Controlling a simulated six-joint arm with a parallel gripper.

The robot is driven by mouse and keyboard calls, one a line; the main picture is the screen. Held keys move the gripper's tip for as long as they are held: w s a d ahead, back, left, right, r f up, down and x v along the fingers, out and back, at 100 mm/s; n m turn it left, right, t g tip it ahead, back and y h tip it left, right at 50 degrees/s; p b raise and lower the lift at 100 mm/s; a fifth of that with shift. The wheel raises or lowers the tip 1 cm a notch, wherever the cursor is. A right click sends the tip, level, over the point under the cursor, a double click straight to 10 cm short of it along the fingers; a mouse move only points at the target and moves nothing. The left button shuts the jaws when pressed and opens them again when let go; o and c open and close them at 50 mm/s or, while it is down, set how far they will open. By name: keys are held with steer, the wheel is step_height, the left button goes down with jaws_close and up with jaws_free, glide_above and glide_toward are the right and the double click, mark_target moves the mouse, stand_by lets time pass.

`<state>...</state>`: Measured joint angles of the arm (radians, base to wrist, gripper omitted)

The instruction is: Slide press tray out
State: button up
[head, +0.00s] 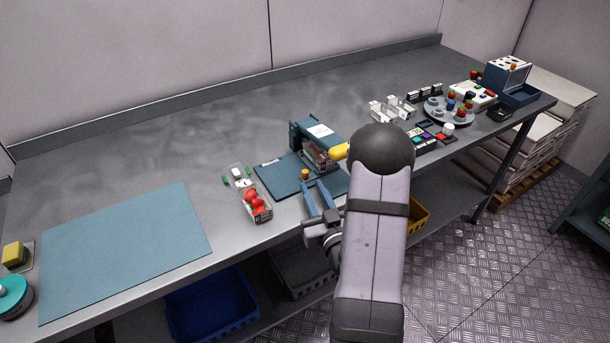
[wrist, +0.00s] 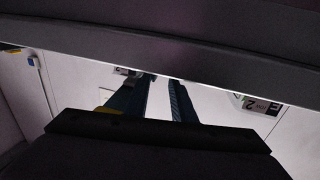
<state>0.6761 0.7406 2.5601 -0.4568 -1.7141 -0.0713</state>
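The press (head: 318,131) is a blue frame with a white label on top, at the rear of a blue base plate (head: 280,178). A clear container with reddish contents (head: 320,158) sits inside it, partly under the top. I cannot make out the tray's edges. A small orange knob (head: 305,174) stands at the plate's front, just beyond my fingertips. My gripper (head: 314,187) is over the front of the plate, its blue fingers apart and nothing seen between them. In the wrist view the fingers (wrist: 162,82) show a bright empty gap. My arm hides the press's right side.
A clear punnet of red berries (head: 255,204) stands left of the plate. A blue-green mat (head: 125,250) lies farther left. White holders (head: 390,110) and a round tray of berries (head: 447,114) are at right. The bench behind the press is clear. A dark bar crosses the wrist view.

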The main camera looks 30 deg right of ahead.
mark_target(306, 175)
steer(key=shift+p+x, duration=0.55)
steer(key=shift+x, duration=3.1)
